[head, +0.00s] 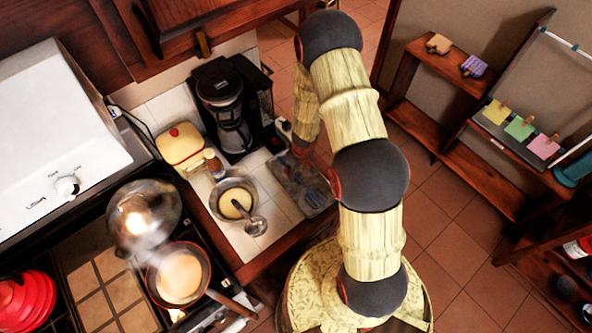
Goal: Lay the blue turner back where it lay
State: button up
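A shallow grey tray (318,207) lies on the white tiled counter, right of the pan and below the coffee maker. It holds several bluish-grey utensils, too small and blurred to tell apart, so I cannot pick out the blue turner with certainty. My arm rises over the counter's right edge and bends back down, its far end coming near the tray's upper right side. My gripper itself is hidden behind my arm, so its fingers and anything in them do not show.
A coffee maker (228,108), a yellow toaster-like box (181,146) and a small jar (214,166) crowd the counter. A pan with a ladle (255,225) sits left of the tray. Pans, one steaming (180,276), occupy the stove. Open tiled floor (450,220) lies to the right.

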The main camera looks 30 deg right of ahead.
jog(key=shift+r, duration=0.1)
notch_tip(320, 180, up, 12)
jog(key=s, duration=0.1)
jog(key=shift+s+d+f, duration=0.2)
jog(key=shift+s, duration=0.15)
dwell(0.8)
dwell(0.5)
